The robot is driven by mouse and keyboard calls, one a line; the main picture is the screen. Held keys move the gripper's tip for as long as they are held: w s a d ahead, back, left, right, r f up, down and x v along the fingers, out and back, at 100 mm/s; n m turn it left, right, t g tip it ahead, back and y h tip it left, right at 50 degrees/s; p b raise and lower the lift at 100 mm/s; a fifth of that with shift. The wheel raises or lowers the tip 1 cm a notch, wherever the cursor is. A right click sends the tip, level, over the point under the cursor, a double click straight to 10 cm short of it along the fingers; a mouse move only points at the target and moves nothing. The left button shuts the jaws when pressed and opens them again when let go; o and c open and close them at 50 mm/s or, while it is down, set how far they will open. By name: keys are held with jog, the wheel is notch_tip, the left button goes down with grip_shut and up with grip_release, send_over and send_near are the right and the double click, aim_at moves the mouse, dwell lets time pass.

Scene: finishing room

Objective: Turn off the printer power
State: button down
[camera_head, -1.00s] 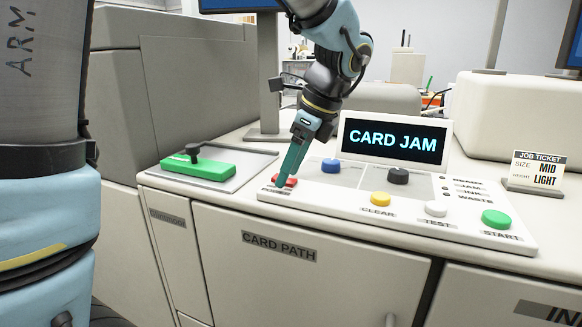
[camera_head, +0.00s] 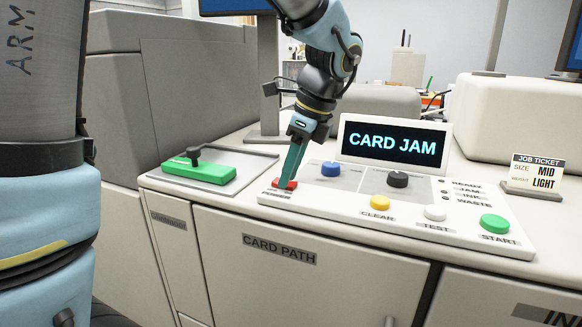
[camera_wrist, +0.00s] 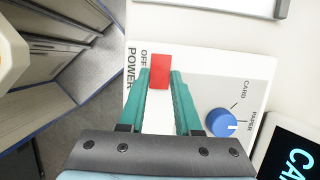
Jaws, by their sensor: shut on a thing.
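The red power switch (camera_wrist: 160,72) sits on the white control panel (camera_wrist: 200,85), beside the printed words POWER and OFF in the wrist view. In the head view the red switch (camera_head: 292,184) shows at the panel's left end, partly hidden by my fingers. My gripper (camera_wrist: 160,80) has its teal fingers on either side of the switch, shut on it. In the head view my gripper (camera_head: 287,180) points down onto the switch from above. The display (camera_head: 393,144) is lit and reads CARD JAM.
A blue knob (camera_head: 331,168) and a black knob (camera_head: 397,179) stand right of the switch. Yellow CLEAR (camera_head: 380,202), white TEST (camera_head: 435,212) and green START (camera_head: 494,223) buttons line the front. A green block with a dark lever (camera_head: 200,171) lies left.

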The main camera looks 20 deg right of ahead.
aim_at(294, 184)
jog(key=shift+w+a+r+g+h+p, duration=0.15)
jog(key=shift+a+r+g+h+p, duration=0.25)
jog(key=shift+p, duration=0.55)
jog(key=shift+d+f+g+h+p, duration=0.15)
jog(key=shift+f+g+h+p, duration=0.15)
jog(key=shift+g+h, duration=0.15)
jog(key=c, duration=0.6)
grip_release()
jog(key=shift+w, duration=0.1)
notch_tip(294, 184, up, 11)
jog(key=s+d+b, duration=0.1)
jog(key=b, duration=0.1)
jog(key=shift+f, duration=0.15)
